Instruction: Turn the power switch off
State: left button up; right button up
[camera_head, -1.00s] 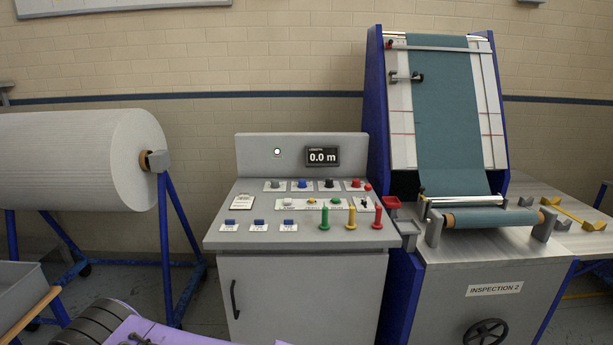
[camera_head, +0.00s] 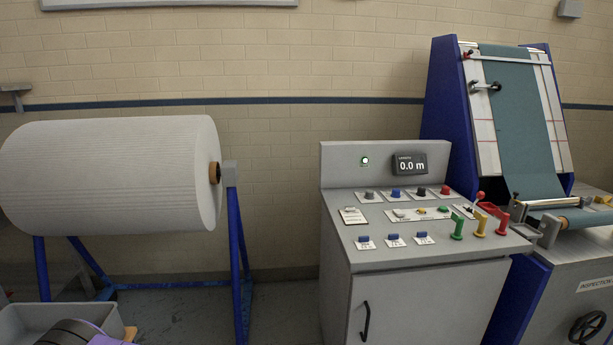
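The grey control console (camera_head: 440,262) stands right of centre. Its sloped top carries several small knobs, a blue knob (camera_head: 395,193) and a red knob (camera_head: 445,190) among them, and blue switches (camera_head: 393,238) along the front. A small lever with a red ball (camera_head: 480,196) is at the right side of the top. A round lamp (camera_head: 365,160) on the back panel is lit, with a greenish rim. The labels are too small to read, so I cannot tell which control is the power switch.
A large white roll (camera_head: 110,175) on a blue stand is at the left, with a grey bin (camera_head: 30,322) below it. The inspection machine (camera_head: 520,130) with teal cloth adjoins the console on the right. Bare floor (camera_head: 285,320) lies between roll stand and console.

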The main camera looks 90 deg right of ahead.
aim_at(446, 190)
jog(key=z, duration=4.2)
